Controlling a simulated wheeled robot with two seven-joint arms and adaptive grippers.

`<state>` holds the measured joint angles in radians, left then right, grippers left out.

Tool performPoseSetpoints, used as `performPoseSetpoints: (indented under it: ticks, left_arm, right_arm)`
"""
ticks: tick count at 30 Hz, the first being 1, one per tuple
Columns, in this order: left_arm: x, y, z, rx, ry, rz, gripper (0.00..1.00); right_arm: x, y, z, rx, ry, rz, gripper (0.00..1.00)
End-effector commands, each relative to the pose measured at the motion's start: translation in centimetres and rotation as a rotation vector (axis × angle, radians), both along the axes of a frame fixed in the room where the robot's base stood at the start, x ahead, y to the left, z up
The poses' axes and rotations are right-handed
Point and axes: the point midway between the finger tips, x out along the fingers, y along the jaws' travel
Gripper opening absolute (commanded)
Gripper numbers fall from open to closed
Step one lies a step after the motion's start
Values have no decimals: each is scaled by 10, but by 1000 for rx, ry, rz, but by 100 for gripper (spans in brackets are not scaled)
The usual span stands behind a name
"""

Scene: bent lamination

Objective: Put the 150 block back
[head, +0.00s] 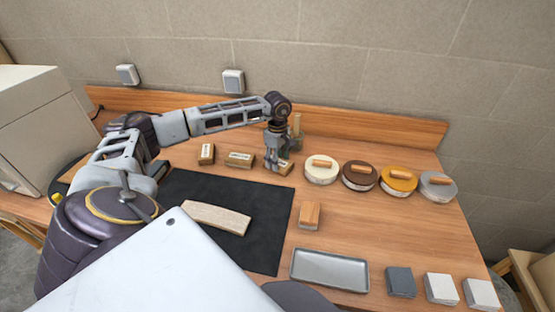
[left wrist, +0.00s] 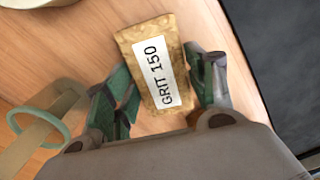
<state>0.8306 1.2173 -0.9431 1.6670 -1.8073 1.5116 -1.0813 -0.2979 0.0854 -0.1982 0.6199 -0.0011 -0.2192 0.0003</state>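The 150 block is a small tan block with a white label reading "GRIT 150" (left wrist: 153,72). In the head view the block (head: 286,167) is at the right end of the row of labelled blocks at the back. My left gripper (head: 273,164) reaches down at it. In the left wrist view the block lies between the two fingers (left wrist: 163,92), one close along each long side. Whether the fingers press on it or stand slightly apart, I cannot tell. My right gripper is not in view.
Two similar labelled blocks (head: 206,154) (head: 239,160) stand to the left. Several round discs (head: 321,170) with wooden handles are to the right. A black mat (head: 262,228) holds a curved pale strip (head: 217,217). A wooden-topped block (head: 309,215) and a metal tray (head: 329,270) are nearer.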

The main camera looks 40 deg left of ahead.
Motion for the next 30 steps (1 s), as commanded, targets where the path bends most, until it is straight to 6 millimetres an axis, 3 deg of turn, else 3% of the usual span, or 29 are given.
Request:
performPoseSetpoints:
  ticks: [3,11,19,30]
  left_arm:
    - [0,0,0,0,0,0,75]
    - [0,0,0,0,0,0,75]
    - [0,0,4,0,0,0,75]
    - [1,0,47,0,-3,0,75]
  right_arm:
    - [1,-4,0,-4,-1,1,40]
    - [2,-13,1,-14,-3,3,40]
    - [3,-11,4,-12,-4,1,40]
    - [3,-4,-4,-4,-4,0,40]
